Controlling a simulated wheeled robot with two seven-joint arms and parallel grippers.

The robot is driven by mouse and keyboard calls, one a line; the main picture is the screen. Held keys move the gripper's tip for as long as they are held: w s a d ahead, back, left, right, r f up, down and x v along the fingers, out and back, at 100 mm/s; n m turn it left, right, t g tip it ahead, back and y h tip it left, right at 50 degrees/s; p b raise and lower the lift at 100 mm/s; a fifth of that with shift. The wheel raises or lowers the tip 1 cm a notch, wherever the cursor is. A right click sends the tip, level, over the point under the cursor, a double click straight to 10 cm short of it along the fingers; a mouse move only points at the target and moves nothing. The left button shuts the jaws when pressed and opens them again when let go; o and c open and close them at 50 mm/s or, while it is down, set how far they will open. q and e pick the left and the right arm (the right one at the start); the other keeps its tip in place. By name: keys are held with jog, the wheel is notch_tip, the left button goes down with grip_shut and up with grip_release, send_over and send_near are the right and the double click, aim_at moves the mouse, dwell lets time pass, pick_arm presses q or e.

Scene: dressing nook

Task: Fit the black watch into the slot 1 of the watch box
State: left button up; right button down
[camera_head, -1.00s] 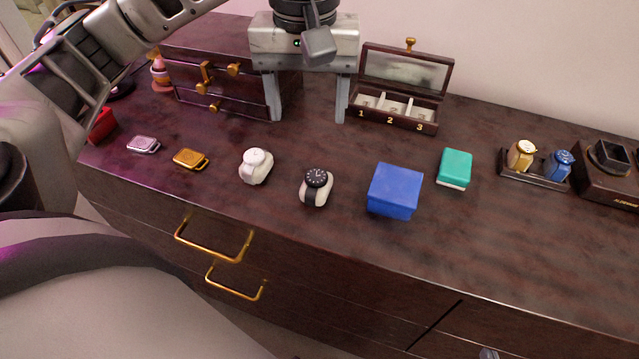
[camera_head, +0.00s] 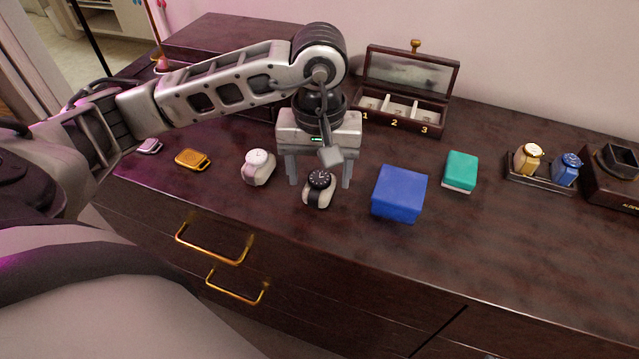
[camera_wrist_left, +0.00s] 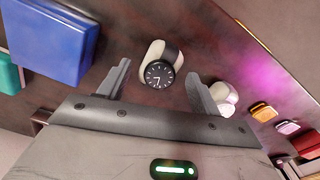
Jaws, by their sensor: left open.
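The black watch (camera_head: 319,181) sits on a cream cushion on the dresser top, with its dark round dial facing up. It also shows in the left wrist view (camera_wrist_left: 160,74), between and beyond my fingertips. My left gripper (camera_head: 319,182) is open, with its fingers pointing down just behind the watch; they do not visibly touch it. The gripper also shows in the left wrist view (camera_wrist_left: 157,80). The watch box (camera_head: 398,124) stands open at the back, with slots numbered 1, 2 and 3. Slot 1 (camera_head: 367,103) is at its left and looks empty. My right gripper is out of view.
A white watch (camera_head: 258,167) on its cushion stands left of my gripper. A blue box (camera_head: 399,193) and a teal box (camera_head: 460,171) lie to the right. The front right of the dresser top is clear.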

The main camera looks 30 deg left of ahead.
pick_arm(q)
jog(key=c, duration=1.2)
